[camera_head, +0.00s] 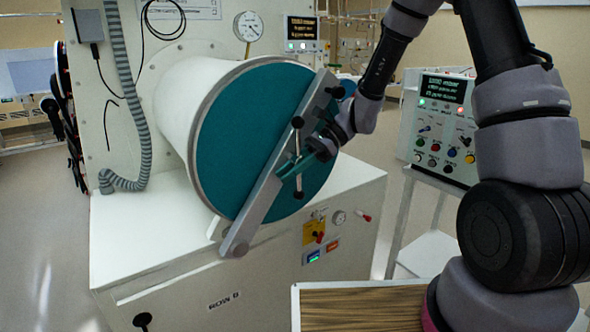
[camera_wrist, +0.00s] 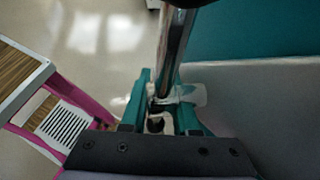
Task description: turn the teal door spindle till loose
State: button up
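The round teal door (camera_head: 245,135) closes the white port cylinder, and a grey bar (camera_head: 262,190) lies slantwise across it. At the bar's middle is the spindle's crossbar handle, a steel rod (camera_head: 298,150) standing nearly upright with a black knob at each end. My gripper (camera_head: 292,172) is at this rod, its teal fingers pointing at the door. In the wrist view the rod (camera_wrist: 177,50) runs between the two fingers (camera_wrist: 163,95), which look closed about it. The finger contact is partly hidden. The spindle's centre is mostly hidden behind my gripper.
The cabinet (camera_head: 230,260) below has a gauge and switches. A control box (camera_head: 440,130) stands on a trolley at right. A wood-topped surface (camera_head: 360,308) is at the lower front. A corrugated hose (camera_head: 130,100) hangs left of the port. Open floor lies at far left.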

jog(key=v, duration=0.3)
jog(key=shift+w+d, duration=0.2)
jog(key=shift+d, duration=0.05)
jog(key=w+d, duration=0.4)
jog(key=d, duration=0.6)
jog(key=shift+d, duration=0.25)
jog(key=shift+w, duration=0.1)
jog(key=c, duration=0.4)
jog(key=shift+d+r+y, duration=0.15)
jog(key=shift+r+y, duration=0.1)
jog(key=shift+y, duration=0.05)
grip_shut()
jog(key=w+d+r+g+y, duration=0.2)
jog(key=d+r+y, duration=0.3)
jog(key=r, duration=0.2)
jog(key=x, duration=1.4)
